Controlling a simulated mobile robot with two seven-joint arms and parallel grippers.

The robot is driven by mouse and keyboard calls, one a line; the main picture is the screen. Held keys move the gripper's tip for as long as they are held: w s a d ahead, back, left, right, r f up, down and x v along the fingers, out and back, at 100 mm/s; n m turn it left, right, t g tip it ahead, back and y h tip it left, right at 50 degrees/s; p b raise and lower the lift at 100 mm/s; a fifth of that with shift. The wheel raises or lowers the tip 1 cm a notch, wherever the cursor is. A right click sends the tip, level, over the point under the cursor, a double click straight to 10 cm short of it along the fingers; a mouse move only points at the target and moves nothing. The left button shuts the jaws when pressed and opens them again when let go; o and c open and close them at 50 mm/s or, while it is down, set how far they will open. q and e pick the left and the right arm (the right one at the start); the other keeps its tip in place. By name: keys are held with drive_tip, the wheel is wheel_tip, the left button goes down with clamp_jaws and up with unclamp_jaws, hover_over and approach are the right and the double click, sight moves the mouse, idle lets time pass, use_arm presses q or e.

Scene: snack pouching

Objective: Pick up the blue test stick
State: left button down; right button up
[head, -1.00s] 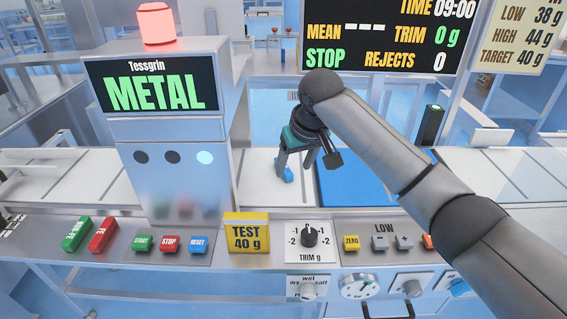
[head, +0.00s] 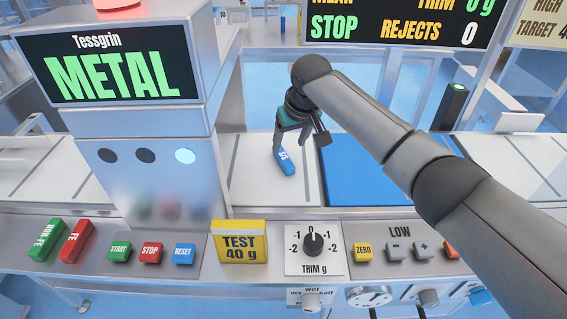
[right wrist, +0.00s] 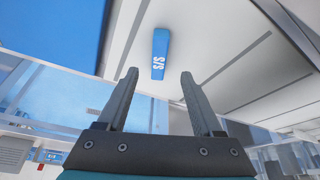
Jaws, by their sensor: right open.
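The blue test stick (head: 286,163), with white lettering, lies on the white conveyor belt between the metal detector and the blue panel. It also shows in the right wrist view (right wrist: 160,52), where the lettering reads S/S. My right gripper (head: 292,145) is open and empty. In the right wrist view its two fingers (right wrist: 160,82) stand apart, with the stick beyond their tips and roughly between them. The stick appears apart from the fingers. My left gripper is not in view.
The metal detector (head: 125,120) stands left of the stick. A blue panel (head: 375,172) lies to its right. In front is a console with buttons, a yellow TEST 40 g block (head: 239,243) and a trim dial (head: 313,243). The belt around the stick is clear.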

sight(285, 157)
drive_tip(key=shift+b+x, duration=0.4)
drive_tip(key=shift+x, duration=1.05)
drive_tip(key=shift+w+f, duration=0.1)
drive_tip(key=shift+f, duration=0.1)
drive_tip(key=shift+b+x, duration=0.8)
drive_tip(key=shift+x, duration=0.2)
drive_tip(key=shift+w+a+f+b, duration=0.15)
drive_tip(key=shift+w+f+b, duration=0.15)
drive_tip(key=shift+f+b, duration=0.25)
drive_tip(key=shift+w+f+b, duration=0.25)
drive_tip(key=shift+f+b, duration=0.05)
drive_tip(key=shift+f, duration=0.35)
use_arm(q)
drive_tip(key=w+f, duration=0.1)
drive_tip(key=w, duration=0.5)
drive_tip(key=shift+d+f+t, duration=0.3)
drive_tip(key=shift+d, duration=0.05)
use_arm(e)
drive_tip(key=shift+c, duration=0.4)
clamp_jaws()
